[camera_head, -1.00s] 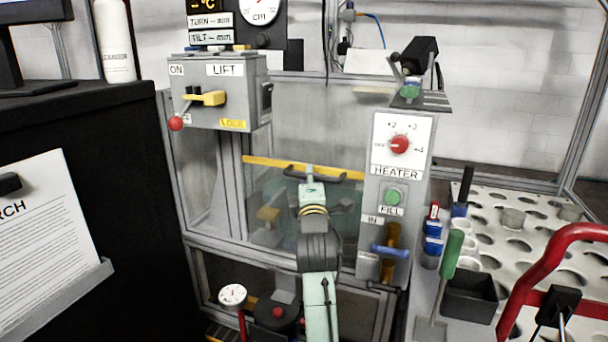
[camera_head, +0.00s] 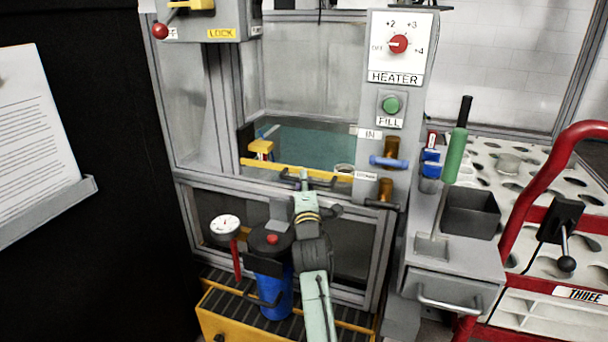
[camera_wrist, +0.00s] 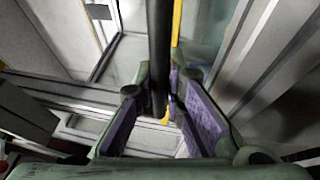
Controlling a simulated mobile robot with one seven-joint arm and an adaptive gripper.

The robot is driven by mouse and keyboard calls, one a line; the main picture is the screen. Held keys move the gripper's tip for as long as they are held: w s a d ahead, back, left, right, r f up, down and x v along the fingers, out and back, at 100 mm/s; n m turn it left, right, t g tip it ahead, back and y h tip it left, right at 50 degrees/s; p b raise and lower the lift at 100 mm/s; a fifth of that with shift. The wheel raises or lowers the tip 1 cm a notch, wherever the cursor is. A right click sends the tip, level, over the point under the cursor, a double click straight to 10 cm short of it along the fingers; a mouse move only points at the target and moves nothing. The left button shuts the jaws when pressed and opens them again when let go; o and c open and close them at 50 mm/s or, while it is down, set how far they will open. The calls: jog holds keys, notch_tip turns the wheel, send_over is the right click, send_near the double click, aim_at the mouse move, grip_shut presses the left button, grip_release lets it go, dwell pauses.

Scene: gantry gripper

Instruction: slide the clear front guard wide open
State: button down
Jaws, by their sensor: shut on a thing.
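The clear front guard has a yellow top edge (camera_head: 262,164) and a dark bar handle (camera_head: 328,184). In the head view the yellow edge lies low across the enclosure front, close to the horizontal frame rail (camera_head: 215,187). The enclosure front above it is uncovered. My gripper (camera_head: 304,184) is at the handle, with my arm coming up from below. In the wrist view, my gripper (camera_wrist: 160,104) is shut on the dark handle (camera_wrist: 159,45), which runs between its purple pads. The yellow edge (camera_wrist: 177,22) shows beside the handle. Most of the clear pane is hard to make out.
The heater panel (camera_head: 398,45) and a blue-handled valve (camera_head: 388,162) stand right of the guard. A gauge (camera_head: 225,226) and a blue canister (camera_head: 272,290) are below, left of my arm. A grey drawer (camera_head: 455,268) and red rail (camera_head: 515,235) are at right.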

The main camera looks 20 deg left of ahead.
jog(key=shift+f, duration=0.35)
jog(key=c, duration=1.7)
grip_release()
jog(key=shift+o, duration=0.2)
jog(key=shift+r, duration=0.1)
notch_tip(320, 180, up, 10)
